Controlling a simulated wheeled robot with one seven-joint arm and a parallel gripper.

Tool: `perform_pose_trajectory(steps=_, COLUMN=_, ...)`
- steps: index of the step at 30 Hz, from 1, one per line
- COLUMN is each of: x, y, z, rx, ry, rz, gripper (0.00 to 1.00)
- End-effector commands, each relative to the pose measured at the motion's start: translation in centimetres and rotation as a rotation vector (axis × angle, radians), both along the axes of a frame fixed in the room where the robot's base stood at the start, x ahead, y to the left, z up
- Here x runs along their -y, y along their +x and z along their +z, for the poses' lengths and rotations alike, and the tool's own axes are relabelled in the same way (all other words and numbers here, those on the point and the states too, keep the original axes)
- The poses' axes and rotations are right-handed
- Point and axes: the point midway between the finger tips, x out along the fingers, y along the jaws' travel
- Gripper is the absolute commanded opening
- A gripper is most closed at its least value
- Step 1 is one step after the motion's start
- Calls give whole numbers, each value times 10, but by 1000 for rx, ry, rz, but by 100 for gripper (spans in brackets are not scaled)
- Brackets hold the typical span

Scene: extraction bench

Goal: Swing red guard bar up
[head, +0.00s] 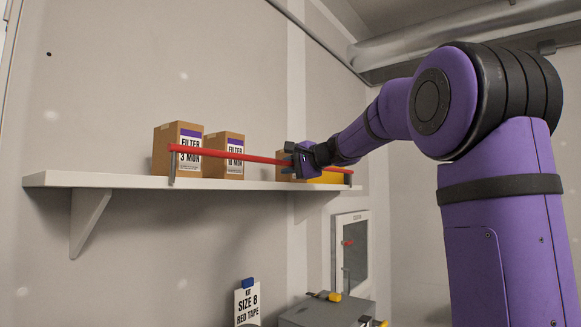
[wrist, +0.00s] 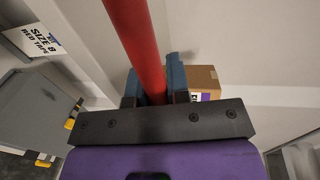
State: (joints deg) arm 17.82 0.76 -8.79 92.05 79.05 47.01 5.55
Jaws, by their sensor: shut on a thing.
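The red guard bar (head: 235,155) runs level along the front edge of the white wall shelf (head: 110,180), between short grey posts at its ends. My gripper (head: 296,158) is at the bar, right of its middle. In the wrist view the red bar (wrist: 138,45) passes between the two blue-grey fingers of my gripper (wrist: 155,88), which are shut on it. The bar's far stretch is hidden behind the gripper body in the wrist view.
Two cardboard filter boxes (head: 178,148) (head: 224,155) stand on the shelf behind the bar. A yellow-orange item (head: 328,177) lies behind my gripper. Below are a sign reading size 8 red tape (head: 248,303), a grey case (head: 325,312) and a wall panel (head: 352,250).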

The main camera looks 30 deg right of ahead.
Motion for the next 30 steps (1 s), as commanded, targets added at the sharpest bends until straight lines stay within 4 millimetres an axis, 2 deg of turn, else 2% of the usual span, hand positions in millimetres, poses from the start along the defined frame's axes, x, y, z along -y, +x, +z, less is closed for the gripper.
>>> perform_pose_trajectory(steps=14, x=-1, y=2, z=-1, rx=-36, ry=-13, rz=-2, gripper=0)
perform_pose_trajectory(steps=15, x=-1, y=2, z=-1, rx=-36, ry=-13, rz=-2, gripper=24)
perform_pose_trajectory(steps=18, x=-1, y=2, z=-1, rx=-36, ry=-13, rz=-2, gripper=42)
perform_pose_trajectory(steps=26, x=0, y=1, z=-1, rx=-35, ry=-13, rz=-3, gripper=42)
perform_pose_trajectory(steps=30, x=3, y=-7, z=2, rx=-34, ry=-13, rz=-4, gripper=42)
